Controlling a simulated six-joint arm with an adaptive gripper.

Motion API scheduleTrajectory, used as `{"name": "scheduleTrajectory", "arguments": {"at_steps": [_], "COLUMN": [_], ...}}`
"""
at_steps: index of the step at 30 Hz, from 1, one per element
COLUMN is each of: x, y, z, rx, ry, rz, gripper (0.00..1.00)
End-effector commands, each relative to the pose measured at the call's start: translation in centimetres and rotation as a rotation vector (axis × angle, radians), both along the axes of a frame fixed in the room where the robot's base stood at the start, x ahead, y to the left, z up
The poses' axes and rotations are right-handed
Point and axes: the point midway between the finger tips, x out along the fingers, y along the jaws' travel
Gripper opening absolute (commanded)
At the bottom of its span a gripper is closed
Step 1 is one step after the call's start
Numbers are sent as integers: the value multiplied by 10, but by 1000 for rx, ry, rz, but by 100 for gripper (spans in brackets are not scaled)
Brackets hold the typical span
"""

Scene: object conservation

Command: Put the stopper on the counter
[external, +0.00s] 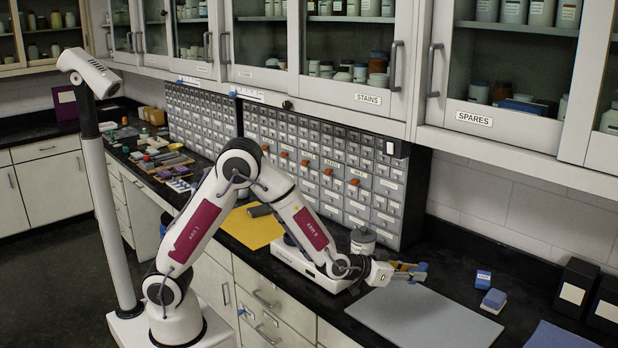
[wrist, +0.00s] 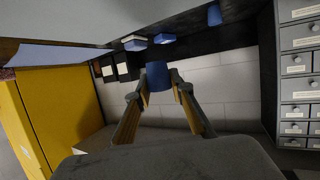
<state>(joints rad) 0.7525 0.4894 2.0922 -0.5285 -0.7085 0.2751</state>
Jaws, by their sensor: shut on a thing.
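The stopper (wrist: 158,75) is a blue, slightly tapered piece, held between the yellow-padded fingertips of my gripper (wrist: 160,90) in the wrist view. In the external view, my gripper (external: 410,269) is low over the black counter (external: 455,262), just behind the grey mat (external: 425,318), with blue (external: 418,277) showing at its fingertips. It is shut on the stopper. The small external view does not show clearly whether the stopper touches the counter. In the wrist view the stopper appears apart from the counter surface, which lies toward the top of the picture.
Two small blue blocks (external: 484,279) (external: 493,301) lie right of my gripper. Another blue piece (wrist: 214,14) shows in the wrist view. Dark boxes (external: 575,287) stand at far right. A grey drawer cabinet (external: 330,165) and a lidded jar (external: 363,241) are left. Bare counter lies behind the blocks.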

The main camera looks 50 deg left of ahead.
Motion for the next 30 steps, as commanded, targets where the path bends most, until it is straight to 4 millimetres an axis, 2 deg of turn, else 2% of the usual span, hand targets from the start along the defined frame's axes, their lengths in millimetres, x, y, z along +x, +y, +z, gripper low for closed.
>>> {"name": "scheduleTrajectory", "arguments": {"at_steps": [11, 24, 30], "x": [0, 0, 0], "y": [0, 0, 0], "z": [-3, -49, -62], "rx": [2, 2, 1], "ry": [-1, 1, 0], "rz": [-1, -1, 0], "gripper": [3, 3, 3]}}
